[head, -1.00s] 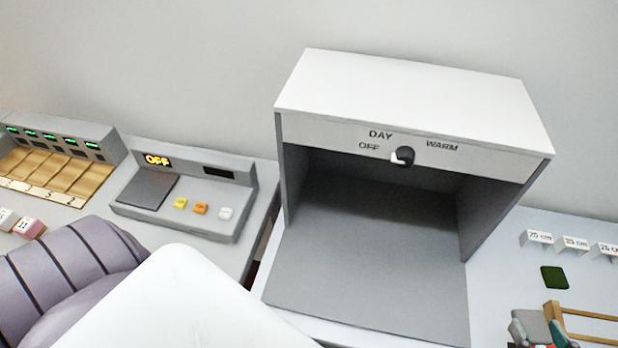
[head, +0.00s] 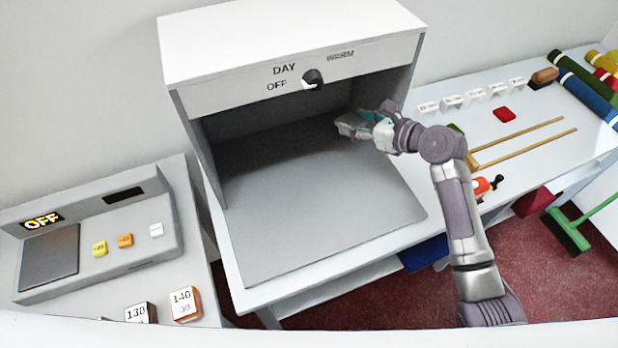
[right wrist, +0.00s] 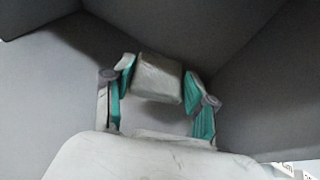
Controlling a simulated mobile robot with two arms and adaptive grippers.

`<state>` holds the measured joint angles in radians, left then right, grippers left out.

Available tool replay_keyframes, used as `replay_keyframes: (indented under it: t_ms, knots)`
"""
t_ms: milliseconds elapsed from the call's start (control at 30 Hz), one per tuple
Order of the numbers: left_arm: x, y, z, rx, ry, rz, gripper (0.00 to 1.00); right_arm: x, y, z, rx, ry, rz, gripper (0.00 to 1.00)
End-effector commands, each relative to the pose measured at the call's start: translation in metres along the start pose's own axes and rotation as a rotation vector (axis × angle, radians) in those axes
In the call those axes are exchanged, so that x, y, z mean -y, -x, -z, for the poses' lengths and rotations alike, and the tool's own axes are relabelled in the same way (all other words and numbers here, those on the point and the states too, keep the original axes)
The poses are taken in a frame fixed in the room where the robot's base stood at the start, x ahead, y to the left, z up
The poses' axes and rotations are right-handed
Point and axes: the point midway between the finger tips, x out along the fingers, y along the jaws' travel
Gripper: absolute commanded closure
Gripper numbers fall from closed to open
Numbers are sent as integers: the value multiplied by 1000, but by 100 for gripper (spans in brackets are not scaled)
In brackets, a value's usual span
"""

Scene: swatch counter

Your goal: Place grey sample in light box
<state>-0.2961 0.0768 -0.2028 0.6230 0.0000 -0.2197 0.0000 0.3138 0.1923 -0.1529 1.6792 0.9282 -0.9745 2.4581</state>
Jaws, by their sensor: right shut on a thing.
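The light box (head: 290,50) is a white-topped grey booth with an open front and a dial marked OFF, DAY and WARM. My right gripper (head: 362,127) reaches into its right side from the front right. In the right wrist view it is shut on a light grey block, the grey sample (right wrist: 158,78), held between its teal-padded fingers (right wrist: 160,85). Grey walls and floor of the box surround it there. I cannot tell whether the sample touches the floor. My left gripper is not in view.
The grey box floor (head: 320,215) is clear in front of the gripper. Left stands a console (head: 100,235) reading OFF, with numbered blocks (head: 186,304) near it. On the right table are a red swatch (head: 504,114), a wooden frame (head: 520,155) and coloured rolls (head: 585,88).

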Motion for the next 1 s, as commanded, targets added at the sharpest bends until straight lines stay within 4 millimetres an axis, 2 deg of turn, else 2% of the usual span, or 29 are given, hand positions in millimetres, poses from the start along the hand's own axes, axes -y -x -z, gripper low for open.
replay_keyframes:
  t_ms: [67,167,400,600,767,1000]
  knots:
    - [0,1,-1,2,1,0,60,-1,-5,0,0,0,-4,62]
    - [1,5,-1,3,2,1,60,-16,-12,6,-2,-1,-8,62]
    - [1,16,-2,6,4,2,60,-69,-37,30,-1,-2,-8,62]
    - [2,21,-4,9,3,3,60,-101,-53,46,0,0,-4,62]
    - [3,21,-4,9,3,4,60,-110,-59,54,0,1,-4,62]
    - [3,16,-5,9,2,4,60,-110,-72,85,-1,2,-4,62]
